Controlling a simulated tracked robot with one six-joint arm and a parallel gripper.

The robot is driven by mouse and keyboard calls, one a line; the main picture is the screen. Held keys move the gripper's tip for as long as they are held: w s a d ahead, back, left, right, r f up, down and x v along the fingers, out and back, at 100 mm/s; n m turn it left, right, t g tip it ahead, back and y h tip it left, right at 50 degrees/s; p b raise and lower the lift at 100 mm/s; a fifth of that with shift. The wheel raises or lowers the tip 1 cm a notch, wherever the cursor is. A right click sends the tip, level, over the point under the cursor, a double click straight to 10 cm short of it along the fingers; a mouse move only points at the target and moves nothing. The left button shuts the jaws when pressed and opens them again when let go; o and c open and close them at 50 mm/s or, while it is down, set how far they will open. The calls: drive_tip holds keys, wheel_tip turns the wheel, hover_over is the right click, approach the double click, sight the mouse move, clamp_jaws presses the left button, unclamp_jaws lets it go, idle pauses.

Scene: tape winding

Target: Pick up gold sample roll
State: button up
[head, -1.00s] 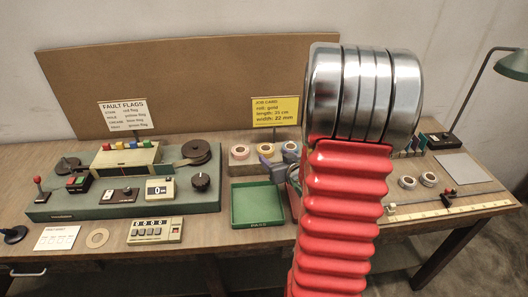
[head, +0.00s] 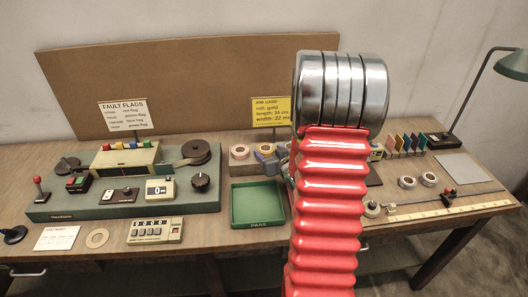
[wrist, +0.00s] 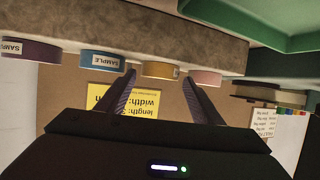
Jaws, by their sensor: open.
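The gold sample roll (wrist: 158,70) shows in the wrist view, which looks upside down, at the edge of a stone-like block (wrist: 150,30). My gripper (wrist: 159,78) is open, with one dark finger on each side of the gold roll in that picture. I cannot tell whether the fingers surround it or are still apart from it in depth. A blue sample roll (wrist: 102,62) is left of the gold one, and a pink roll (wrist: 205,77) is to its right, near the right finger. In the head view my red arm partly hides the block and rolls.
A purple sample roll (wrist: 30,50) sits farther left in the wrist view. In the head view, a green tray (head: 257,205) lies in front of the block, and the winding machine (head: 125,185) stands left. The yellow job card (head: 270,111) is behind. White rolls (head: 407,182) lie right.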

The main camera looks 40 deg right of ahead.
sight(264, 148)
drive_tip(key=shift+x, duration=1.5)
drive_tip(key=shift+c, duration=0.5)
drive_tip(key=c, duration=0.7)
wheel_tip(264, 148, up, 10)
drive_tip(key=shift+a, duration=0.1)
